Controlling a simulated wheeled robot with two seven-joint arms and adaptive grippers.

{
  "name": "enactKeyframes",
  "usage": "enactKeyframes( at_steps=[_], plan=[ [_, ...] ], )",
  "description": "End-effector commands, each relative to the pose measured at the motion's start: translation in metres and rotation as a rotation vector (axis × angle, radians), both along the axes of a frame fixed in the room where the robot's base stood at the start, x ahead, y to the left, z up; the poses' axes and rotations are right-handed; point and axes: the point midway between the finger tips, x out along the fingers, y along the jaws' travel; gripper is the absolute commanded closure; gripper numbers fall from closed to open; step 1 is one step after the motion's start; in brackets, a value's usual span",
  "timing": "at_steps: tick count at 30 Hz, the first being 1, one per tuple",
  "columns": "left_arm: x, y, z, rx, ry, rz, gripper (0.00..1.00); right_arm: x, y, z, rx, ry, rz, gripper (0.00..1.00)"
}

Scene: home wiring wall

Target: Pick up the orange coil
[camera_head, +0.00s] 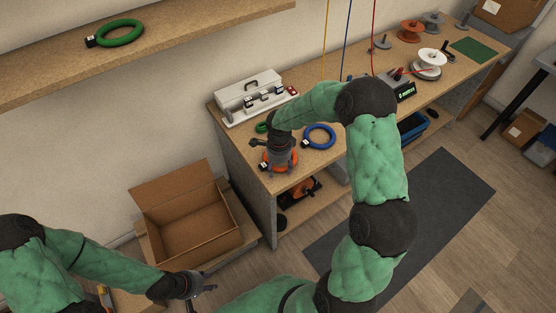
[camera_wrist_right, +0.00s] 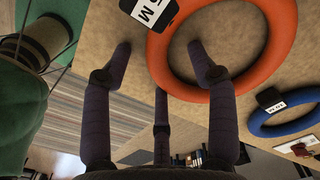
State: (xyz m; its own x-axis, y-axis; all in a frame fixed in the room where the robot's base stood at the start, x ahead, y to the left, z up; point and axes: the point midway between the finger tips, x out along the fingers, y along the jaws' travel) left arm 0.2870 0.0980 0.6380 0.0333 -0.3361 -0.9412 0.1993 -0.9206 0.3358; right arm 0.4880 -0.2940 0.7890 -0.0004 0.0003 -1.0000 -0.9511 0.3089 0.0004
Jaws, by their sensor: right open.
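The orange coil (camera_head: 293,158) lies on the wooden bench near its front left corner, partly hidden by my right gripper (camera_head: 280,166). In the right wrist view the orange coil (camera_wrist_right: 258,80) is large, with a black and white label tag. My right gripper (camera_wrist_right: 160,50) is open. One fingertip shows over the inside of the ring and another outside it, with the band between them. I cannot tell whether they touch it. My left gripper (camera_head: 203,289) is low at the bottom left, away from the coil; its finger opening is unclear.
A blue coil (camera_head: 320,136) lies close to the orange one, and a green coil (camera_head: 261,128) is partly hidden behind my arm. An open cardboard box (camera_head: 190,232) is left of the bench.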

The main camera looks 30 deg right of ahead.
Motion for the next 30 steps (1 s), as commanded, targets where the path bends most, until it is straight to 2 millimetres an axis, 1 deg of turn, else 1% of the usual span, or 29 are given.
enactKeyframes(
  at_steps=[3,4,5,6,8,9,10,23,26,29,30],
  plan=[
    [0.0,0.0,0.001,0.0,0.0,0.0,0.6,0.0,0.0,0.001,0.0,-0.001,0.0,0.41],
    [0.0,0.0,0.001,0.0,0.0,0.0,0.6,0.0,0.0,0.001,0.0,-0.001,0.0,0.44],
    [0.0,0.0,0.001,0.0,0.0,0.0,0.6,0.0,0.0,0.001,0.0,-0.001,0.0,0.53],
    [0.0,0.0,0.001,0.0,0.0,0.0,0.6,0.0,0.0,0.001,0.0,-0.001,0.0,0.64],
    [0.0,0.0,0.001,0.0,0.0,0.0,0.6,0.0,0.0,0.001,0.0,-0.001,0.0,0.81],
    [0.0,0.0,0.001,0.0,0.0,0.0,0.6,0.0,0.0,0.001,0.0,-0.001,0.0,0.92],
    [0.0,0.0,0.001,0.0,0.0,0.0,0.6,0.0,0.0,0.001,0.0,-0.001,0.0,1.0],
    [0.0,0.0,0.002,0.0,0.0,0.0,0.6,0.0,0.0,0.004,0.0,-0.001,-0.001,1.0],
    [0.0,0.0,0.006,0.0,0.0,0.0,0.6,0.001,0.0,0.011,0.0,-0.001,-0.001,1.0],
    [0.0,0.0,0.011,0.0,0.0,0.0,0.6,0.001,0.0,0.023,-0.001,-0.003,-0.001,1.0],
    [0.0,0.0,0.014,0.0,0.0,0.0,0.6,0.001,-0.001,0.029,-0.002,-0.005,-0.001,1.0]
  ],
)
